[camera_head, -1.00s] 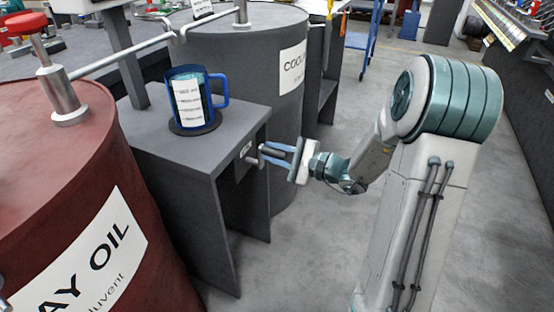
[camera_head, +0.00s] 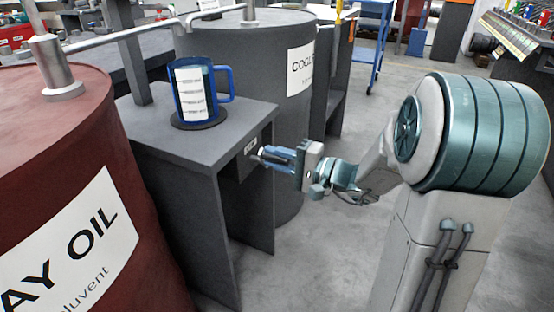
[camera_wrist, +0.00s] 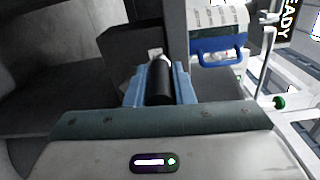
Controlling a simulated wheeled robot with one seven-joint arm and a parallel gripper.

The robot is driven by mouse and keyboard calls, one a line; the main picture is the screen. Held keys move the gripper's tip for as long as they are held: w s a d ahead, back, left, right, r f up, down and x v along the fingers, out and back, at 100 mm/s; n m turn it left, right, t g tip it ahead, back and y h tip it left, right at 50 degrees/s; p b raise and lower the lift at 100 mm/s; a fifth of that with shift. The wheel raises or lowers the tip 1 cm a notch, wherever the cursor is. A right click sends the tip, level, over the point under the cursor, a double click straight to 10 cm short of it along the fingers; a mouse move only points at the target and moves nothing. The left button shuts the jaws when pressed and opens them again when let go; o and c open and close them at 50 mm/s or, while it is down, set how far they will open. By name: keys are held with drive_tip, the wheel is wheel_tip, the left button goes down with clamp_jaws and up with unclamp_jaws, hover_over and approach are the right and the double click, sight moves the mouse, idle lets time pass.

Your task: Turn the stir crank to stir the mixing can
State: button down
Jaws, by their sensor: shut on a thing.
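The mixing can (camera_head: 193,94) is a blue-handled see-through mug with a white marked label. The stir crank's black grip (camera_wrist: 160,86) lies between the two blue fingers of my gripper (camera_wrist: 160,84). In the head view my gripper (camera_head: 272,156) is at the stand's right side, below the can, closed around the crank. The fingers hide most of the crank there, and its turn angle cannot be told.
The grey stand (camera_head: 232,112) has an open space beneath its top. A red barrel (camera_head: 60,130) is at left and a grey barrel (camera_head: 240,42) behind. Pipes with posts run above them. Bare floor (camera_head: 325,230) lies right of the stand.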

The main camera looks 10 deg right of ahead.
idle(0.3)
drive_tip(key=c, duration=1.3)
unclamp_jaws()
drive_tip(key=shift+o, duration=0.2)
drive_tip(key=p+v, duration=0.4)
drive_tip(key=v, duration=1)
drive_tip(key=shift+a, duration=0.1)
